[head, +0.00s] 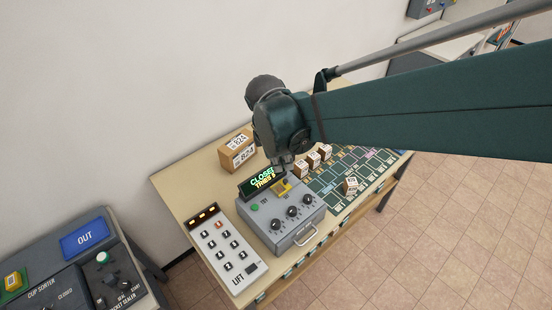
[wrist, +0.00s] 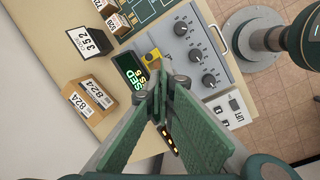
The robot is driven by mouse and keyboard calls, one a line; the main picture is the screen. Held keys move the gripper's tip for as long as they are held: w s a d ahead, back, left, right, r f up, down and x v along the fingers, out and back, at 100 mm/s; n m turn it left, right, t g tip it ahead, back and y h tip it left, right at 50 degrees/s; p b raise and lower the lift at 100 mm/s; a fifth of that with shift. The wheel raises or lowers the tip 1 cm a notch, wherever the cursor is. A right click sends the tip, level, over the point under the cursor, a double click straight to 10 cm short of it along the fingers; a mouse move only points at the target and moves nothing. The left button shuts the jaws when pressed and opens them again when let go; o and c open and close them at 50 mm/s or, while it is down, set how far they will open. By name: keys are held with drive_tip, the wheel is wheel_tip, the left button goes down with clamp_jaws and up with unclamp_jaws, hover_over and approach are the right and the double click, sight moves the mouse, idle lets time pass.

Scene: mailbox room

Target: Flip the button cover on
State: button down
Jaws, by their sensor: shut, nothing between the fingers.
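A grey control box (head: 272,240) with three black knobs and a front handle stands on the table. Near its back edge, beside the lit sign (head: 259,181), is a small yellow button cover (head: 283,188). It also shows in the wrist view (wrist: 153,57), just beyond my fingertips. My gripper (wrist: 160,84) is shut and empty, its green fingers meeting over the box by the sign. In the head view its tips are partly hidden by my wrist. I cannot tell whether they touch the cover, or whether the cover is raised.
A white keypad panel (head: 227,254) marked LIFT stands left of the box. A larger carton (head: 237,150) sits behind it. Several small cartons stand right of the box, by a green gridded mat (head: 336,187). A grey console (head: 72,273) is at the lower left.

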drive_tip(key=a+f+n+h+p, duration=0.1)
drive_tip(key=a+f+n+p, duration=0.1)
drive_tip(key=a+n, duration=0.3)
drive_tip(key=shift+a+f+g, duration=0.3)
drive_tip(key=shift+a+f, duration=0.4)
drive_tip(key=shift+a, duration=0.95)
drive_tip(key=shift+w+f, duration=0.1)
drive_tip(key=shift+f, duration=0.1)
approach(277, 187)
drive_tip(key=shift+s+a+f, duration=0.25)
drive_tip(key=shift+a+f, duration=0.1)
drive_tip(key=shift+f, duration=0.35)
drive_tip(key=shift+s+a+f, duration=0.25)
drive_tip(key=shift+a+f, duration=0.1)
drive_tip(key=shift+f, duration=0.35)
drive_tip(key=shift+s+a+f, duration=0.2)
drive_tip(key=shift+a+f, duration=0.15)
drive_tip(key=shift+f, duration=0.35)
drive_tip(key=shift+w+d+f, duration=0.25)
drive_tip(key=shift+w+d, duration=0.25)
drive_tip(key=shift+d, duration=0.25)
drive_tip(key=shift+w+d+f+p, duration=0.2)
drive_tip(key=shift+w+d, duration=0.1)
drive_tip(key=shift+d, duration=0.1)
drive_tip(key=shift+w+d+f+p, duration=0.15)
drive_tip(key=shift+w+d, duration=0.15)
drive_tip(key=shift+d, duration=0.15)
drive_tip(key=shift+w, duration=0.1)
